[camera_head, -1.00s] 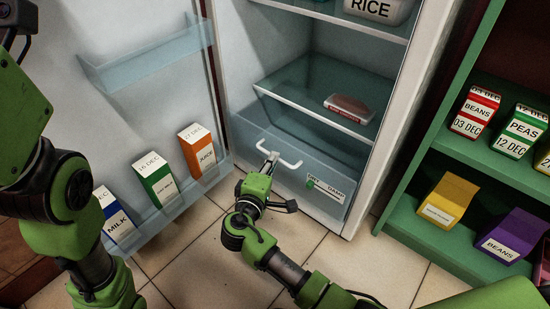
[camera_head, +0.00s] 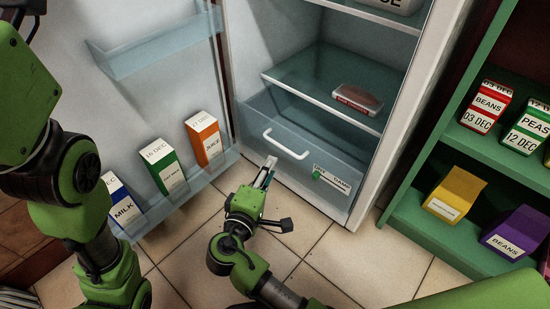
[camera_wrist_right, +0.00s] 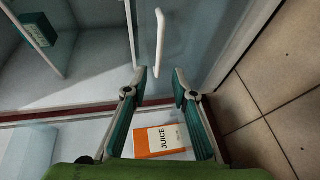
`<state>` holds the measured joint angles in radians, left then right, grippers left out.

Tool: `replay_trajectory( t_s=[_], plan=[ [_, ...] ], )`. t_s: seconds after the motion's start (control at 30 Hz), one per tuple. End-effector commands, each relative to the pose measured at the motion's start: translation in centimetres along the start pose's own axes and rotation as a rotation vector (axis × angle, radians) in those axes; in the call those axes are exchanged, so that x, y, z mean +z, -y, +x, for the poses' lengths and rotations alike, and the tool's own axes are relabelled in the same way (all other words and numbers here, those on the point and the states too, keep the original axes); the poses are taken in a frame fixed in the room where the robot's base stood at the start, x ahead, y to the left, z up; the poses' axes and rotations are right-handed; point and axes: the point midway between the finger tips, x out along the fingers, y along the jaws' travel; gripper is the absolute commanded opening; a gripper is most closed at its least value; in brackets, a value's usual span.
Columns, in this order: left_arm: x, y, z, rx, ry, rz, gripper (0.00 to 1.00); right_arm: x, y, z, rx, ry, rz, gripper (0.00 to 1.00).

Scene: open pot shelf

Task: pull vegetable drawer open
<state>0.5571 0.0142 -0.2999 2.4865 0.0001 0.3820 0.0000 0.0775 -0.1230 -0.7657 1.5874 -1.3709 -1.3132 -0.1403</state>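The vegetable drawer (camera_head: 310,165) is the bluish, see-through bin at the bottom of the open fridge. It appears shut. Its white bar handle (camera_head: 286,146) is on the front, and also shows in the right wrist view (camera_wrist_right: 160,40). My right gripper (camera_head: 267,172) is below and slightly left of the handle, apart from it. In the right wrist view its two fingers (camera_wrist_right: 159,75) are spread with nothing between their tips, and the handle lies beyond them. My left arm is at the left edge of the head view; its gripper does not show.
The open fridge door on the left holds milk, a green carton (camera_head: 165,166) and an orange juice carton (camera_head: 204,139) on its low shelf (camera_head: 185,195), close to my right gripper. A green shelf (camera_head: 440,232) with boxes stands right. Tiled floor lies in front.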

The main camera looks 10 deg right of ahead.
Motion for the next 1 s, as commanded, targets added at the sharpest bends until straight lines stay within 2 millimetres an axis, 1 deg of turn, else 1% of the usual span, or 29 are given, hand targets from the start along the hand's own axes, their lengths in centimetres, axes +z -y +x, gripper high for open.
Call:
replay_trajectory(
  t_s=[0.03,0.1,0.2,0.3,0.83,0.93,1.0],
  plan=[
    [0.0,0.0,0.0,0.000,0.000,0.000,0.40,0.0,0.0,-0.9,-0.002,0.000,0.002,0.25],
    [0.0,0.0,0.0,-0.001,0.001,0.000,0.40,0.0,0.1,-1.9,-0.003,0.000,0.001,0.25],
    [0.0,0.0,0.0,-0.001,0.001,0.000,0.40,0.0,0.0,-2.8,0.000,0.000,0.001,0.25],
    [0.0,0.0,0.0,-0.001,0.001,0.000,0.40,0.0,0.0,-3.2,-0.001,0.000,0.001,0.25],
    [0.1,0.0,0.0,-0.001,0.001,0.000,0.40,0.0,0.0,-3.2,-0.001,-0.002,0.001,0.25],
    [0.4,0.2,0.0,-0.005,0.012,-0.002,0.40,-0.6,-0.2,-3.1,-0.021,-0.038,0.019,0.25],
    [1.1,0.4,-0.1,-0.011,0.032,-0.004,0.40,-1.6,-0.6,-3.0,-0.055,-0.103,0.055,0.25]
  ],
)
